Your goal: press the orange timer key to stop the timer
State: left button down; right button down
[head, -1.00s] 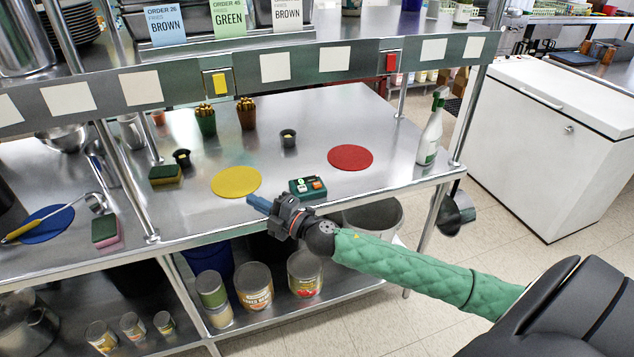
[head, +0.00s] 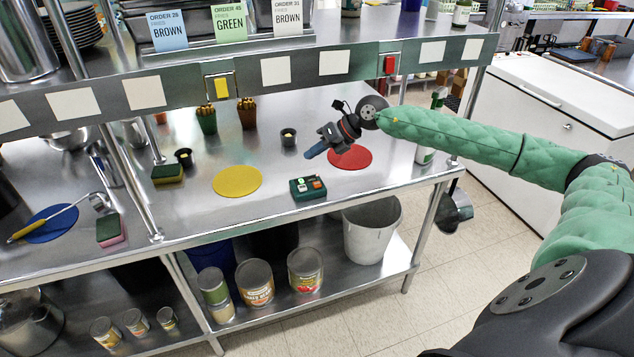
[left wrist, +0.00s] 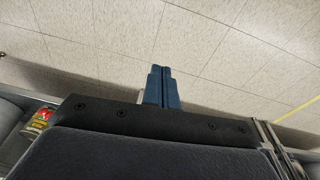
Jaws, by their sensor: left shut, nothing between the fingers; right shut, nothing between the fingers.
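The timer is a small dark green box (head: 307,188) on the steel counter, between the yellow disc and the red disc. Its orange key (head: 317,184) is on the right of its top, beside a pale key on the left. My right gripper (head: 316,151) is shut and empty, with its blue fingertips above and behind the timer, near the red disc's left edge. It appears apart from the timer. My left gripper is out of the head view. In the left wrist view its blue fingers (left wrist: 161,88) are shut and empty over floor tiles.
A yellow disc (head: 237,181) and a red disc (head: 351,158) lie on the counter. A small black cup (head: 288,137) stands behind the timer. The overhead rail carries a yellow switch (head: 221,88) and a red switch (head: 389,65). A spray bottle, partly hidden by my arm, stands at the right.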

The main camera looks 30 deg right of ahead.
aim_at(321, 183)
pick_arm(q)
jog(key=shift+f, duration=0.2)
pick_arm(e)
jog(key=shift+d+r+h, duration=0.25)
jog(key=shift+d+h, duration=0.15)
jog(key=shift+d, duration=0.75)
